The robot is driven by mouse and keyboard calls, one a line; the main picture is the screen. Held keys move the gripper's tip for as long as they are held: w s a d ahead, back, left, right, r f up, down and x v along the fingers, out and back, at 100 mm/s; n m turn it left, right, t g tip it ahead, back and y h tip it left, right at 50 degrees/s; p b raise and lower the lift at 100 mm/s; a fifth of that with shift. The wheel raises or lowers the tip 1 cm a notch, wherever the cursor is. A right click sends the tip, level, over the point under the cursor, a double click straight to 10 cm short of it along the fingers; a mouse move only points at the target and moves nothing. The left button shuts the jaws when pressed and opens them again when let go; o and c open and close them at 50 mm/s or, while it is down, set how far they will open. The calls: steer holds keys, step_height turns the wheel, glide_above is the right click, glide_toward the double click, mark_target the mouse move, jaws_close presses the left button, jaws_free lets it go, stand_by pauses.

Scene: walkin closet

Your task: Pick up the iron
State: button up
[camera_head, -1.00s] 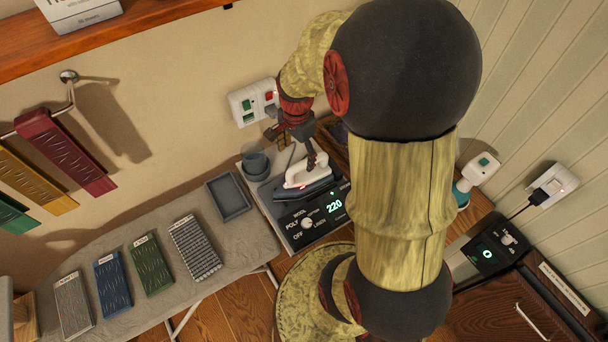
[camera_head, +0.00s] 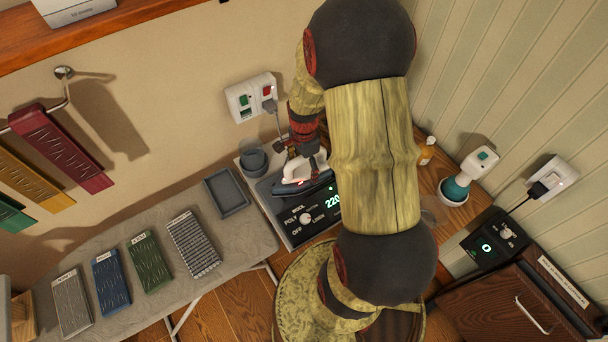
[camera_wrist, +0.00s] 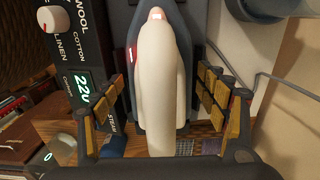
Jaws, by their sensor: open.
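The iron (camera_head: 301,181) has a white handle and a dark body and rests on its control station (camera_head: 297,233), which shows a dial and a lit 220. In the wrist view the iron's white handle (camera_wrist: 158,80) runs down the middle of the picture. My gripper (camera_wrist: 160,105) is open, with one padded finger on each side of the handle and gaps between. In the head view my gripper (camera_head: 300,152) is right above the iron, partly hidden by my arm.
A small grey cup (camera_head: 253,161) stands beside the iron on the station's left. A grey tray (camera_head: 226,192) and several fabric swatches (camera_head: 193,244) lie on the ironing board. A wall socket (camera_head: 251,98) is behind. A teal-and-white bottle (camera_head: 462,182) stands to the right.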

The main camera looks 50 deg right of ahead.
steer(key=shift+c, duration=0.3)
steer(key=c, duration=1.9)
steer(key=shift+r, duration=0.1)
